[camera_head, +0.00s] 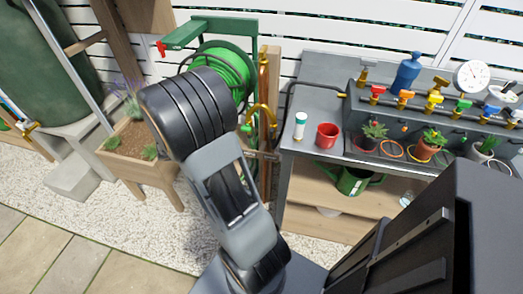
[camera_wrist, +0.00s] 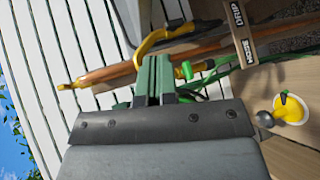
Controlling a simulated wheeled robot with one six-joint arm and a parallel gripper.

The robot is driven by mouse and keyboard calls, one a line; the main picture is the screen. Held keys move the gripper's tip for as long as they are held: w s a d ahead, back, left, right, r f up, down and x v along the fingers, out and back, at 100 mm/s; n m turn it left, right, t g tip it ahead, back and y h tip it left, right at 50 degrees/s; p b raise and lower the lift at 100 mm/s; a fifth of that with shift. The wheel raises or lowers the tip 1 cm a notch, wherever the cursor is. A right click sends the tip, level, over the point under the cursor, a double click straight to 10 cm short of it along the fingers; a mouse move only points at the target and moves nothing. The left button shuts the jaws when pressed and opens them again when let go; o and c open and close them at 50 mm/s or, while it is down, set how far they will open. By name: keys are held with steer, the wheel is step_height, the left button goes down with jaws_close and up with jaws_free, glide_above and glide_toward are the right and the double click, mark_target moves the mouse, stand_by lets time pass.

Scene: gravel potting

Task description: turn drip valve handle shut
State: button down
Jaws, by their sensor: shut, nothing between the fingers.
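My gripper (camera_wrist: 153,78) is shut and empty, with its narrow green fingers together in the wrist view. My arm hides it in the head view. A small green handle (camera_wrist: 187,71) is just right of the fingertips, near the copper pipe (camera_wrist: 110,74); I cannot see contact. Small plates marked DRIP (camera_wrist: 233,15) and HOSE (camera_wrist: 238,51) are farther right. I cannot tell for certain which handle is the drip valve's. In the head view, a green handle (camera_head: 246,128) shows beside the brass bent pipe (camera_head: 264,108), right of my arm.
A green hose reel (camera_head: 228,68) stands behind my arm. A wooden planter (camera_head: 135,158) is at left. The grey bench (camera_head: 292,168) at right holds a red pot (camera_head: 327,135), plants and several coloured valves. A white slatted fence (camera_wrist: 80,45) is behind. Gravel (camera_head: 60,190) lies open at lower left.

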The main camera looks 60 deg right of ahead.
mark_target(272, 132)
steer(key=w+d+f+h+b, duration=0.1)
steer(key=d+f+h+b, duration=0.25)
steer(key=f, duration=0.25)
steer(key=x, duration=1)
steer(key=shift+w+d, duration=0.25)
steer(key=shift+d, duration=0.1)
steer(key=shift+f, duration=0.1)
